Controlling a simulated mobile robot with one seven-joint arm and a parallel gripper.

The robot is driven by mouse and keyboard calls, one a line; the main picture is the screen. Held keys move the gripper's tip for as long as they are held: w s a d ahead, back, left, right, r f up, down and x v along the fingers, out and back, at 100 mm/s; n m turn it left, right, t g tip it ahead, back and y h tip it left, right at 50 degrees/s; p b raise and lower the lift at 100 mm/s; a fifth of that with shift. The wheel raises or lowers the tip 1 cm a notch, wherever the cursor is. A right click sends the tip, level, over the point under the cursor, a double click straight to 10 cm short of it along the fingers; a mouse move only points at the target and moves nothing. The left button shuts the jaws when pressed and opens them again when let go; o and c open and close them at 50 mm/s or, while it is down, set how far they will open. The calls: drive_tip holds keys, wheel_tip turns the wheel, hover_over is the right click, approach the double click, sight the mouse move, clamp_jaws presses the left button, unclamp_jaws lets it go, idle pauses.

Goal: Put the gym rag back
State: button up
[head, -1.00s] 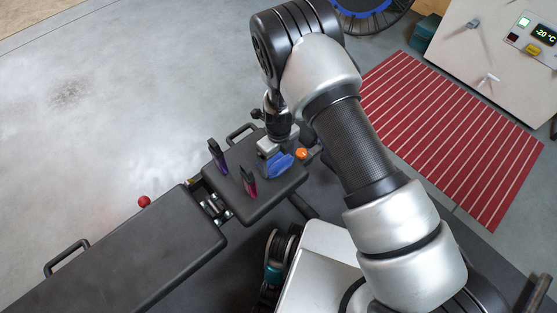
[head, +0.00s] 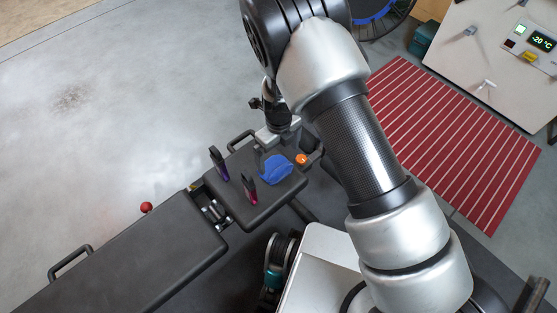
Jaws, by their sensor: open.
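The gym rag, a crumpled blue cloth (head: 278,170), lies on the black bench seat pad (head: 262,206), near its right side. My gripper (head: 262,151) is open, just above and behind the rag in the head view. A dark finger shows against the pad beside the rag; the other fingertip is hard to make out. I cannot tell whether the fingers touch the cloth. My arm covers the area to the upper right.
Two slim dark upright items, one with purple (head: 218,164) and one with pink (head: 249,188), stand on the same pad, left of the rag. An orange knob (head: 301,159) sits beside the pad. The long bench pad (head: 150,262) extends lower left. Open floor lies upper left.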

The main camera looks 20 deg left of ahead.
drive_tip(key=w+d+r+n+y, duration=0.1)
drive_tip(key=d+r+n, duration=0.25)
drive_tip(key=r, duration=0.65)
drive_tip(key=w+d+r+n+t, duration=0.1)
drive_tip(key=d+r+n, duration=0.3)
drive_tip(key=r, duration=0.6)
drive_tip(key=w+d+r+n+y, duration=0.1)
drive_tip(key=d+r+n, duration=0.1)
drive_tip(key=d+r, duration=0.5)
drive_tip(key=s+d+r+n+t+h, duration=0.2)
drive_tip(key=s+d+r+n+t, duration=0.2)
drive_tip(key=s+d+r+n, duration=1)
drive_tip(key=s+d+r, duration=0.1)
drive_tip(key=d+r, duration=0.2)
drive_tip(key=d, duration=0.1)
drive_tip(key=shift+s+t+p, duration=0.3)
drive_tip(key=shift+s+p, duration=0.05)
drive_tip(key=shift+s, duration=0.05)
drive_tip(key=shift+d, duration=0.1)
drive_tip(key=shift+c, duration=0.4)
